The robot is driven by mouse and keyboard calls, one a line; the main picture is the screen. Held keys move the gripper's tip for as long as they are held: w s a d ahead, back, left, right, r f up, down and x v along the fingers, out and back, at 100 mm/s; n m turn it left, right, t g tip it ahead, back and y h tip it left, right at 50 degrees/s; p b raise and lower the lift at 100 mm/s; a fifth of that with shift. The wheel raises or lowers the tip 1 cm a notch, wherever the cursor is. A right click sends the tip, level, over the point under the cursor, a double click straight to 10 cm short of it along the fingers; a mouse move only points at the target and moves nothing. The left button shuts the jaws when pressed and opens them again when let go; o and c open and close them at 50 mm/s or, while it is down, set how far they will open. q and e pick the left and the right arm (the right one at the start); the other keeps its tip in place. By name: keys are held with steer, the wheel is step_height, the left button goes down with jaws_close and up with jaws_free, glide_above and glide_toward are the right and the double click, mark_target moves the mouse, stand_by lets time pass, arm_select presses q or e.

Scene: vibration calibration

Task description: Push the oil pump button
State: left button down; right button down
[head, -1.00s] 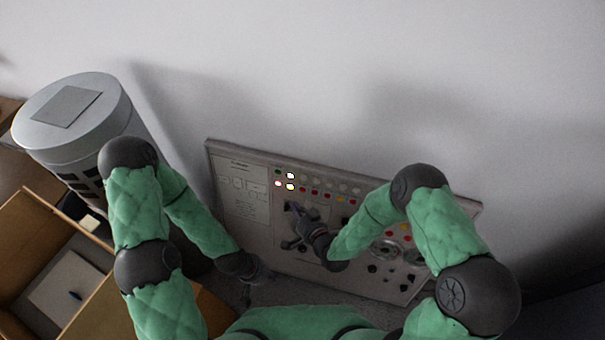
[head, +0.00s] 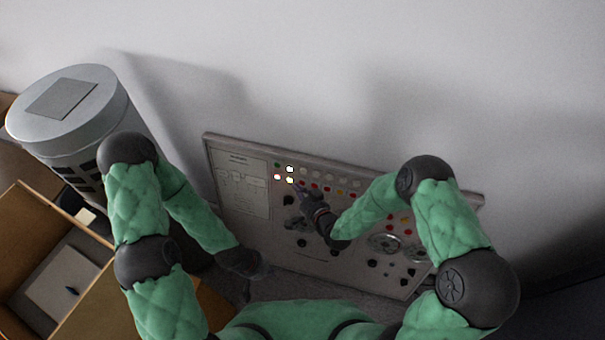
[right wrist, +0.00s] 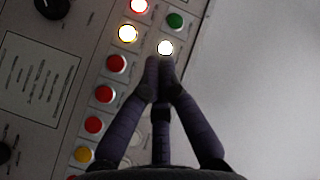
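A grey control panel (head: 240,205) with rows of coloured buttons leans by the wall. I cannot read the labels, so which button is the oil pump one is unclear. In the right wrist view, a lit white button (right wrist: 165,48) is just beyond the fingertips of my right gripper (right wrist: 160,66). Touching or apart I cannot tell. The right gripper is shut with nothing between its fingers; in the head view it is in front of the panel's upper rows (head: 300,188). My left gripper (head: 246,290) hangs low near the panel's lower left; its fingers are too dark to judge.
Near the white button are a green button (right wrist: 175,20), a lit yellow one (right wrist: 128,33), a lit red one (right wrist: 138,5) and several unlit red ones. A grey cylinder (head: 70,110) and an open cardboard box (head: 110,300) stand at the left. The wall above the panel is bare.

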mark_target(303, 172)
steer(key=shift+w+d+f+b, duration=0.2)
steer(key=shift+w+b, duration=0.1)
steer(key=shift+w, duration=0.3)
steer(key=shift+w+d+f+b, duration=0.1)
steer(key=shift+w+d+b, duration=0.15)
steer(key=shift+w, duration=0.4)
steer(key=shift+w+d+f+b, duration=0.1)
steer(key=shift+w+d+b, duration=0.15)
steer(key=shift+w, duration=0.35)
steer(key=shift+w, duration=0.15)
steer(key=shift+w+b, duration=0.25)
steer(key=shift+b, duration=0.1)
steer(key=shift+w+d+f+b, duration=0.1)
steer(key=shift+w+d+b, duration=0.1)
steer(key=shift+w+b, duration=0.1)
stand_by(0.7)
stand_by(0.3)
steer(key=shift+s+a, duration=0.25)
steer(key=shift+s, duration=0.45)
